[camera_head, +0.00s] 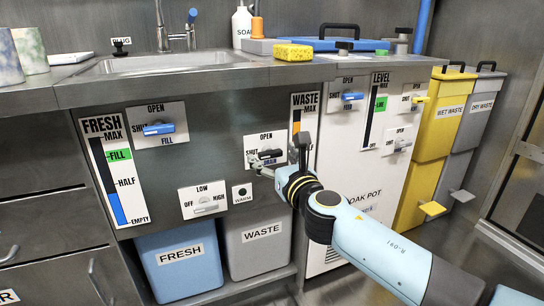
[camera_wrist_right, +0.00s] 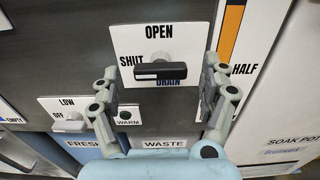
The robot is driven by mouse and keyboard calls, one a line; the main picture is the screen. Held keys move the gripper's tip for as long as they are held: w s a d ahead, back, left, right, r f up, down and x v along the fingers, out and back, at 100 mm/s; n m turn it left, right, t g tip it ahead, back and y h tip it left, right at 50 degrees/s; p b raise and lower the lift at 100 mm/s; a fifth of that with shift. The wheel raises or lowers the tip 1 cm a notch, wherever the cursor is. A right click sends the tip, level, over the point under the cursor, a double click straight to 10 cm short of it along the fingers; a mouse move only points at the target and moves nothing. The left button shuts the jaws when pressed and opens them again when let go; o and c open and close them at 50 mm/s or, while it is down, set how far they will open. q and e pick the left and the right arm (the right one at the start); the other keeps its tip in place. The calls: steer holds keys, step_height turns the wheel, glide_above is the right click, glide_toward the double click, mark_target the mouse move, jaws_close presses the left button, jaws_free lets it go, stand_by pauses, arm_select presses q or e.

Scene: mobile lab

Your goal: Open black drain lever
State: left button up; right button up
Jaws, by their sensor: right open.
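The black drain lever (camera_wrist_right: 162,73) lies about level on a white plate (camera_wrist_right: 135,42) marked OPEN, SHUT and DRAIN. In the head view the lever (camera_head: 270,154) is partly covered by my right gripper (camera_head: 259,165). In the right wrist view my right gripper (camera_wrist_right: 160,76) is open, with one finger on each side of the lever and a gap to both of its ends. Whether the fingertips touch the plate cannot be told. My left gripper is out of view.
A blue fill lever (camera_head: 158,129) sits up left of the drain plate. A low/high heater switch (camera_head: 204,201) is below left. The waste gauge (camera_head: 298,120) stands close on the right. Blue fresh (camera_head: 180,280) and grey waste (camera_head: 260,256) bins are below the panel.

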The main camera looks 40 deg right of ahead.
steer(key=shift+w+d, duration=0.15)
steer(key=shift+w, duration=0.45)
steer(key=c, duration=1.2)
